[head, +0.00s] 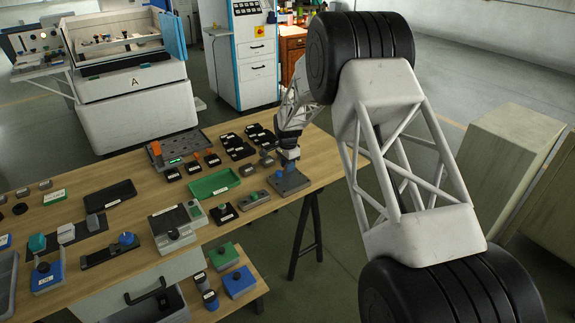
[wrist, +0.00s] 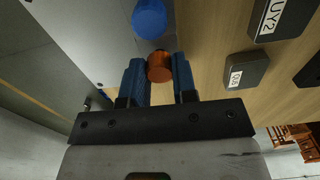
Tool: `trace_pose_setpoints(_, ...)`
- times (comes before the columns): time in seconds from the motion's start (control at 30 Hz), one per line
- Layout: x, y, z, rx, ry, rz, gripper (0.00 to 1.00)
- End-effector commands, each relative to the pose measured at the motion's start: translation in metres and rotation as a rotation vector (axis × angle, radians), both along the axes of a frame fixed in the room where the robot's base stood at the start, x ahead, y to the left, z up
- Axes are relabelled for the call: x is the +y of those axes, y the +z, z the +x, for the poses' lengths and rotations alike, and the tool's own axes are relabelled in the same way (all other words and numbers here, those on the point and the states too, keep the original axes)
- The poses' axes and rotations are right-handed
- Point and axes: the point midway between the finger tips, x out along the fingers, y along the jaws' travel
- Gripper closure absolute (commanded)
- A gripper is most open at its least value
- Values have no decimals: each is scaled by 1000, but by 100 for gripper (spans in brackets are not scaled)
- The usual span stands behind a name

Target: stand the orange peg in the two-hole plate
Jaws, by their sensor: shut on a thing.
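My gripper (head: 289,158) is at the right end of the bench, above a grey plate (head: 297,186) that looks like the two-hole plate. In the wrist view, its blue fingers (wrist: 160,75) are shut on the orange peg (wrist: 159,67), with the round end showing between them. A blue round peg (wrist: 149,18) stands just beyond the orange peg; it also shows on the plate in the head view (head: 279,174). The fingers hide the orange peg in the head view. The plate's holes are not visible, and I cannot tell whether the orange peg touches the plate.
A small grey plate with a knob (head: 254,200) and a black labelled block (head: 223,213) lie left of the plate. A green tray (head: 213,183) and several black labelled holders (head: 237,147) are farther back. The bench's right edge is close, with open floor beyond.

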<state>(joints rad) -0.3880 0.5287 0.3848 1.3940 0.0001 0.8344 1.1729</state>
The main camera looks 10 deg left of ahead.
Motion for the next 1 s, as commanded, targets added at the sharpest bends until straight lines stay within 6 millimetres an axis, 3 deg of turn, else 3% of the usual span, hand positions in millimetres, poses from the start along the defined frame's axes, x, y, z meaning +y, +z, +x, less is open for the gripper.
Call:
trace_pose_setpoints(0.73, 0, -8, 0, 0, 0, 0, 96)
trace_pose_setpoints(0.77, 0, -8, 0, 0, 0, 0, 72)
trace_pose_setpoints(0.93, 0, -8, 0, 0, 0, 0, 46)
trace_pose_setpoints(1.0, 0, -8, 0, 0, 0, 0, 44)
